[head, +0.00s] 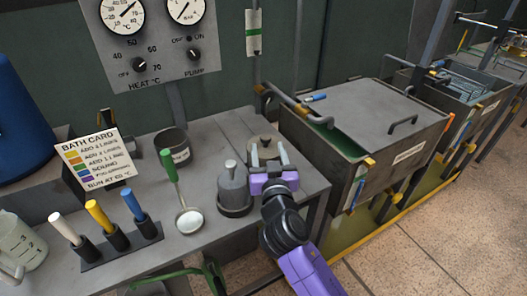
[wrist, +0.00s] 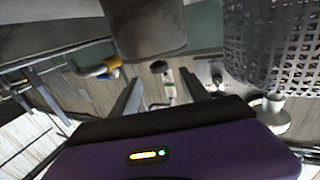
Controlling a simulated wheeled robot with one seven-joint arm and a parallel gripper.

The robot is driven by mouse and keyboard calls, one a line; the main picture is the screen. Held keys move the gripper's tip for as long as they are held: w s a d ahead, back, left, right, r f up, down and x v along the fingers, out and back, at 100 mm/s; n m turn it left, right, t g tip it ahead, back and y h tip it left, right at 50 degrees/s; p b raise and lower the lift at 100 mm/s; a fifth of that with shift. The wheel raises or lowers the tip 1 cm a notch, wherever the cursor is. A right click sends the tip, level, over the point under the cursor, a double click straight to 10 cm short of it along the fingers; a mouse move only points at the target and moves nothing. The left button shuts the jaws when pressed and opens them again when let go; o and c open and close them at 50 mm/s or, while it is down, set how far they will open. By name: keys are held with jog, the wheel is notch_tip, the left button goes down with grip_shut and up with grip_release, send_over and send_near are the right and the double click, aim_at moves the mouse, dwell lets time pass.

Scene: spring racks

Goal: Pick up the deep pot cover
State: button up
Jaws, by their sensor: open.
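A round grey-brown lid with a dark knob (head: 262,141) sits at the back right of the bench, partly hidden behind my gripper. A grey cover with a pale upright knob (head: 231,178) stands on a dark round base just left of my gripper. I cannot tell for sure which is the deep pot cover. My gripper (head: 269,157) is open, with nothing seen held, in front of the round lid in the head view. In the wrist view its two fingers (wrist: 160,98) are apart. A pale-knobbed grey piece (wrist: 272,112) shows right of them.
A dark pot (head: 172,146), a green-handled ladle (head: 180,195) and a rack of coloured handles (head: 120,245) stand on the bench left of my gripper. A lidded tank (head: 370,120) stands right. In the wrist view, a perforated metal surface (wrist: 268,42) is close at upper right.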

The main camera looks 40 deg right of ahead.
aim_at(266, 141)
jog(key=p+x, duration=0.2)
jog(key=x, duration=0.4)
jog(key=shift+w+d+f, duration=0.1)
jog(key=shift+w+d, duration=0.05)
grip_shut()
dwell(1.3)
